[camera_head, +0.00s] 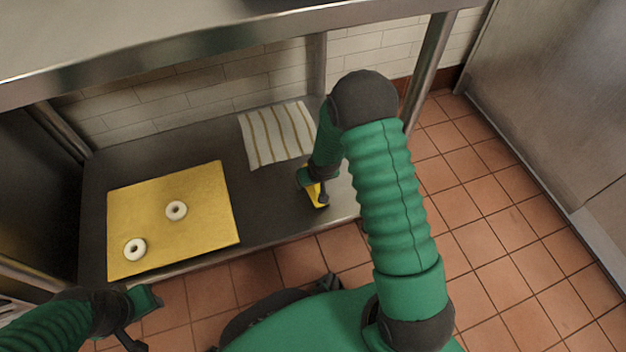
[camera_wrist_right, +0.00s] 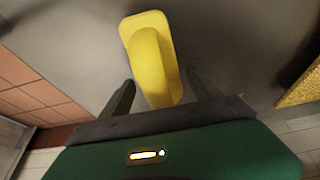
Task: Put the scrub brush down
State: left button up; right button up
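The yellow scrub brush (camera_head: 314,192) is at the right front part of the dark lower shelf, partly hidden by my right gripper (camera_head: 322,196). In the right wrist view the brush (camera_wrist_right: 152,50) shows a flat yellow base and a raised handle. The handle reaches between the two dark fingers of my right gripper (camera_wrist_right: 160,95). The fingers stand apart, with a gap beside the handle, so the gripper looks open around it. The brush appears to rest on the grey surface. My left gripper (camera_head: 142,318) is at the lower left, away from the brush; its opening is unclear.
A striped towel (camera_head: 278,135) lies at the back. A metal leg (camera_head: 430,70) and upper counter (camera_head: 180,45) bound the space.

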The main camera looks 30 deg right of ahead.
jog(key=p+v, duration=0.7)
jog(key=v, duration=0.5)
jog(key=shift+r+p, duration=0.15)
jog(key=shift+p, duration=0.15)
jog(key=s+a+r+n+g+y, duration=0.1)
jog(key=s+a+r+n, duration=0.1)
jog(key=s+a+r, duration=0.8)
notch_tip(320, 180, up, 3)
jog(key=shift+s+a+f+n, duration=0.1)
jog(key=shift+s+a+n, duration=0.3)
jog(key=shift+s, duration=0.7)
jog(key=shift+d, duration=0.1)
